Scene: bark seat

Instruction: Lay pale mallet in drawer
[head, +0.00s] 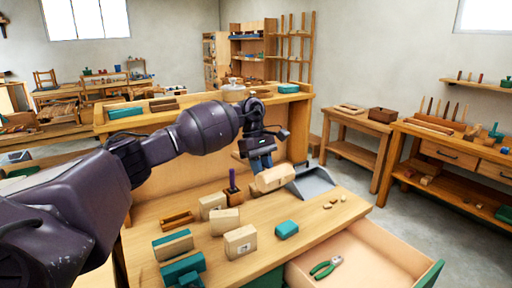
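A pale wooden block-shaped piece (273,178), which looks like the head of the pale mallet, is tilted at the far side of the bench, beside a grey dustpan. My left gripper (261,162) points down right behind it, its fingertips partly hidden by it. I cannot tell whether the fingers are shut on it or whether it rests on the bench; no handle is clearly visible. The open drawer (378,236) sticks out at the bench's front right, with green-handled pliers (325,267) inside and bare floor around them. My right gripper is not in view.
On the workbench (265,244) stand several pale blocks (240,242), green-and-wood pieces (287,229), a purple-handled tool (233,188) and small bits (335,201). The dustpan (312,184) lies at the back right. The bench between blocks and drawer is mostly clear.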

